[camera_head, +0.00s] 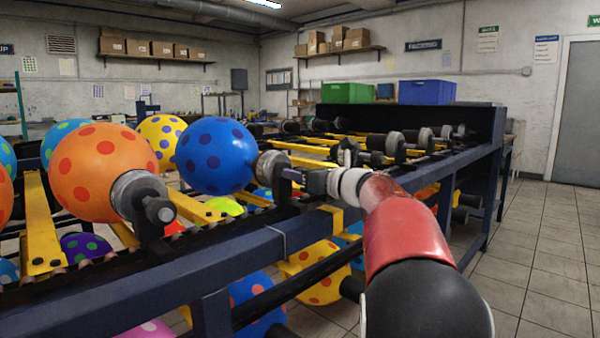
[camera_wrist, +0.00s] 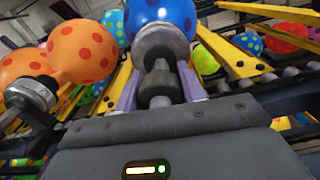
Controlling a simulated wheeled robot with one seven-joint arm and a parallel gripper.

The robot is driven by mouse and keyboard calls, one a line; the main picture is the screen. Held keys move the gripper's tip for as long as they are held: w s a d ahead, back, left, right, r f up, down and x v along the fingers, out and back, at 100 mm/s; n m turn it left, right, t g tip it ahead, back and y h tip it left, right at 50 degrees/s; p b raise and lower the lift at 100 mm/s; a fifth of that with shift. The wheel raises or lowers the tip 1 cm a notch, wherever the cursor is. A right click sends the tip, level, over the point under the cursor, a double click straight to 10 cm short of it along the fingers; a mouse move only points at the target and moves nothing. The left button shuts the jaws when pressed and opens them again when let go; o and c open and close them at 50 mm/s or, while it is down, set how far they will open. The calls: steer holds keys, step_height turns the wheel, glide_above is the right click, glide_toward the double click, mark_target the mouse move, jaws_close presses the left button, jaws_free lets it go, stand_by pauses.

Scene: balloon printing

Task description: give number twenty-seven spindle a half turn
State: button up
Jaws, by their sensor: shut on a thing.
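A blue balloon with darker dots (camera_head: 212,155) sits on a grey spindle (camera_head: 271,172) on the machine's near rail. In the wrist view, the spindle's round hub (camera_wrist: 162,44) and dark end knob (camera_wrist: 160,88) point towards me. My gripper (camera_head: 290,177) reaches in from the right and is shut on the knob. In the wrist view, its two purple-grey fingers (camera_wrist: 159,90) lie on either side of the knob. The blue balloon (camera_wrist: 160,12) is cut off at the top there. I see no readable number on the spindle.
An orange balloon (camera_head: 102,172) on its own spindle (camera_head: 140,197) stands close on the left. Empty spindles (camera_head: 398,143) line the rail to the right. Yellow bars (camera_head: 40,222) cross the frame. More balloons (camera_head: 318,270) hang below the dark blue rail. Tiled floor at right is clear.

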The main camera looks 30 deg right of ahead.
steer(key=m+p, duration=0.2)
steer(key=m, duration=0.2)
steer(key=shift+r+m, duration=0.15)
steer(key=shift+m, duration=0.15)
steer(key=shift+d+m+p, duration=0.1)
steer(key=shift+m+p, duration=0.85)
steer(key=shift+m, duration=0.95)
steer(key=o, duration=1)
steer(key=shift+f, duration=0.2)
steer(key=shift+b+v, duration=0.55)
steer(key=shift+v, duration=3.35)
